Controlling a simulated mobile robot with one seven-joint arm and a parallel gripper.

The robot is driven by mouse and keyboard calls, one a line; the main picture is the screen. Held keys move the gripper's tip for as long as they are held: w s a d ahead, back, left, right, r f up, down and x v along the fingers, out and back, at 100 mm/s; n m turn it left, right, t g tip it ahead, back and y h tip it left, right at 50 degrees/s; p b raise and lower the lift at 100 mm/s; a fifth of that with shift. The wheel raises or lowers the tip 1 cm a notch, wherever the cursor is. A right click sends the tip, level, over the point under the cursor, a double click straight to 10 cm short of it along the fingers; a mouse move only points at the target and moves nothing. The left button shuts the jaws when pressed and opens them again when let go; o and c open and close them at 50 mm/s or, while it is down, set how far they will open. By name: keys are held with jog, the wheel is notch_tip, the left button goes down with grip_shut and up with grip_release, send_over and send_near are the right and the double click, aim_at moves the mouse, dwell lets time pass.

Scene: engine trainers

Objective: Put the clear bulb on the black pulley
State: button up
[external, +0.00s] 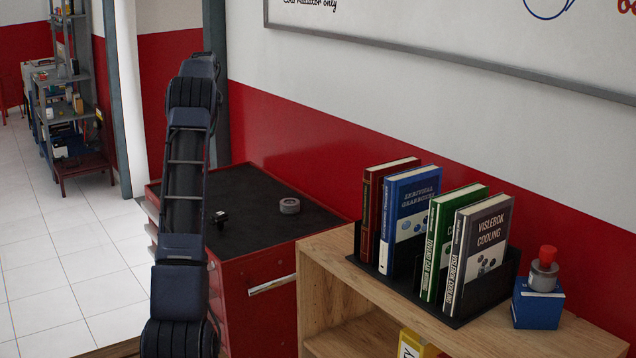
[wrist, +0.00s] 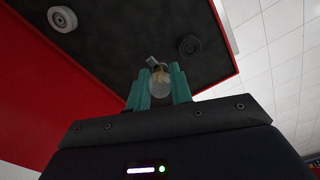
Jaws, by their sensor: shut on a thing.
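My gripper (wrist: 159,88) shows in the wrist view with its teal fingers shut on the clear bulb (wrist: 160,86). The bulb's glass sits between the fingers, and a small metallic end sticks out beyond them. The black pulley (wrist: 189,45) lies on the dark cabinet top, just beyond the fingertips and to their right. The bulb looks apart from it; the height between them is hard to tell.
A grey pulley (wrist: 62,18) lies on the same red cabinet (external: 258,178), farther right in the external view (external: 289,205). A wooden shelf (external: 322,262) carries books in a black holder (external: 398,292) and a blue box (external: 537,307) with a grey, red-topped item (external: 545,268). The cabinet top is otherwise mostly clear.

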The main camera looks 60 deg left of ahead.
jog(key=s+a+f, duration=0.1)
jog(key=s+a, duration=0.4)
jog(key=a, duration=0.4)
jog(key=shift+m, duration=0.4)
jog(key=f, duration=1.9)
jog(key=shift+w+a+f, duration=0.1)
jog(key=shift+w+f, duration=0.15)
jog(key=shift+f, duration=0.15)
jog(key=shift+f, duration=0.1)
jog(key=o, duration=0.9)
jog(key=shift+o, duration=0.2)
notch_tip(320, 180, up, 12)
